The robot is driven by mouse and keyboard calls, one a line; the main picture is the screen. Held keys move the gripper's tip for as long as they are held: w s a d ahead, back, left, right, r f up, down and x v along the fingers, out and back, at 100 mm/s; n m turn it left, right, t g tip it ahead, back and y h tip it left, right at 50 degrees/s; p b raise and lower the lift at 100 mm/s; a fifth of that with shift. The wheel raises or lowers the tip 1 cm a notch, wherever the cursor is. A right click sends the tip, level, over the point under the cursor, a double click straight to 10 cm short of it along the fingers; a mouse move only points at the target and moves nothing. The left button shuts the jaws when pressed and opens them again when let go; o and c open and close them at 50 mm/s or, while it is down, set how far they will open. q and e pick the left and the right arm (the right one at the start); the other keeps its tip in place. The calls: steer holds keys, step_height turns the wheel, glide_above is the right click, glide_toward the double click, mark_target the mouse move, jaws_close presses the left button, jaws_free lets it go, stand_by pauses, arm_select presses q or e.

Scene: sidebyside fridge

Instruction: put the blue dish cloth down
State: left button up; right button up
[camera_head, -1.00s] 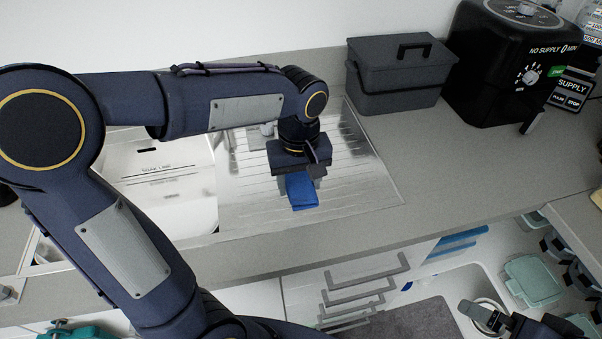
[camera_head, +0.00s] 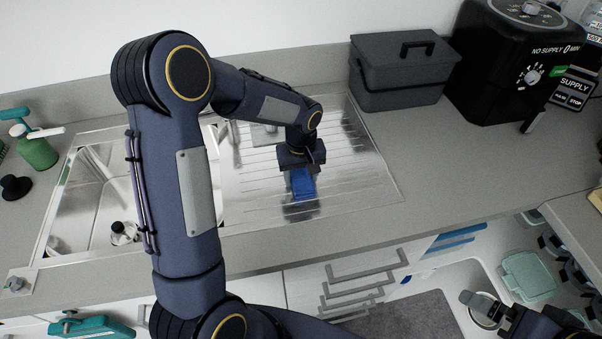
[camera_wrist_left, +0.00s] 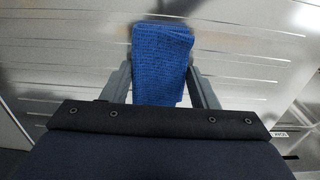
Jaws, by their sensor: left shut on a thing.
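The blue dish cloth (camera_head: 302,184) is over the ribbed steel drainboard (camera_head: 355,190) beside the sink. My left gripper (camera_head: 301,168) is shut on it from above, and its lower part sticks out below the jaws. A dark reflection shows on the steel under the cloth; I cannot tell whether the cloth touches the board. In the left wrist view the cloth (camera_wrist_left: 162,62) lies between the two grey fingers of my left gripper (camera_wrist_left: 162,85). My right gripper (camera_head: 482,308) is low at the bottom right, partly cut off, and its jaw opening is unclear.
A dark grey lidded box (camera_head: 398,75) and a black appliance (camera_head: 505,65) stand behind and right of the drainboard. The sink basin (camera_head: 95,195) is at left, with a green bottle (camera_head: 38,150) beyond it. The counter (camera_head: 440,165) right of the drainboard is clear.

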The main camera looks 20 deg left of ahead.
mark_target(301, 176)
arm_select(q)
steer(key=shift+f, duration=0.15)
steer(key=o, duration=0.9)
step_height(301, 176, up, 11)
steer(key=s+a+r+m+t+h, duration=0.1)
steer(key=s+r, duration=0.2)
steer(key=s, duration=0.2)
steer(key=s+r+m+t+h, duration=0.1)
steer(key=s+r, duration=0.2)
steer(key=s, duration=0.3)
steer(key=shift+s+d+f+m+t+h+b, duration=0.25)
steer(key=shift+s+d+f+m+t, duration=0.35)
steer(key=shift+s, duration=1.45)
steer(key=shift+s+d+f+m+t+h+b, duration=0.1)
steer(key=shift+s+d+f+m+t+h, duration=0.45)
steer(key=shift+s, duration=1.55)
steer(key=shift+s+d+f+m+t+h+b, duration=0.1)
steer(key=shift+s+d+f+m+t, duration=0.4)
steer(key=shift+s, duration=1.55)
